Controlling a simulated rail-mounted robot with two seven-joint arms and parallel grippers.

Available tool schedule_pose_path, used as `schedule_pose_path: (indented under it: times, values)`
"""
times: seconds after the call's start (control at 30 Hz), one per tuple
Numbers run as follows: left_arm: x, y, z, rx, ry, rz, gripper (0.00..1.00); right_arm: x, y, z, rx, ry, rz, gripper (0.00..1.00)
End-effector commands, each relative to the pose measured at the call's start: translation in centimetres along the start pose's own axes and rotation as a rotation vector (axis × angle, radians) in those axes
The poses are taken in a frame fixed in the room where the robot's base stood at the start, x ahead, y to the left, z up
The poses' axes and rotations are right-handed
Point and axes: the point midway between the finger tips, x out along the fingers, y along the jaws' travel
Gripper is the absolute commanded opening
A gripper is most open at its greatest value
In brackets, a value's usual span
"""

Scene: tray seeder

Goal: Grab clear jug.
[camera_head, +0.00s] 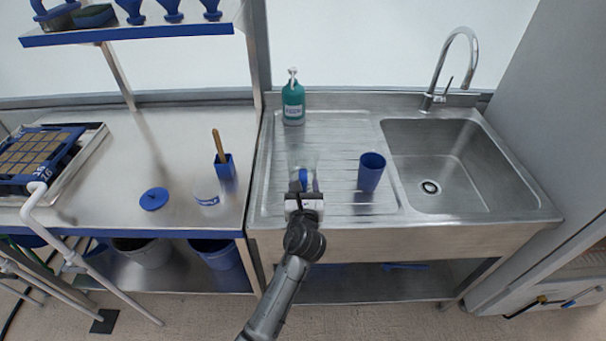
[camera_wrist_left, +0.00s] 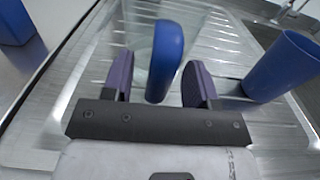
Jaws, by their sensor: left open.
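The clear jug (camera_head: 304,158) stands on the ribbed steel drainboard (camera_head: 345,130), left of the sink. Its see-through body is faint, and its blue handle faces my left gripper (camera_head: 303,188). In the left wrist view the blue handle (camera_wrist_left: 165,60) stands between the two spread dark fingers of the left gripper (camera_wrist_left: 160,82), with a gap on each side. The left gripper is open and holds nothing. The jug's clear body is partly hidden behind the handle. My right gripper is not in view.
A blue cup (camera_head: 371,172) stands close to the right of the jug. A green soap bottle (camera_head: 293,102) stands behind it. The sink (camera_head: 440,160) with its tap is at the right. A blue lid (camera_head: 154,199) and a white tub (camera_head: 207,194) are on the left bench.

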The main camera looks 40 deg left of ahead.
Motion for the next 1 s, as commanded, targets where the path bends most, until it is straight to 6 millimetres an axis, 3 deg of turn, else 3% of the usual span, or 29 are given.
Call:
schedule_pose_path:
  times: [0.27,0.8,1.0]
  values:
    - [0.15,0.02,0.01,0.0,0.0,0.0,0.52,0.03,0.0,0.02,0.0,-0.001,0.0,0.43]
    - [0.12,0.02,0.0,0.0,0.0,0.0,0.0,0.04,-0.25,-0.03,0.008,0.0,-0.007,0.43]
    - [0.13,0.01,0.1,-0.001,-0.002,0.0,0.0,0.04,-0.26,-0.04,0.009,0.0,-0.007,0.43]
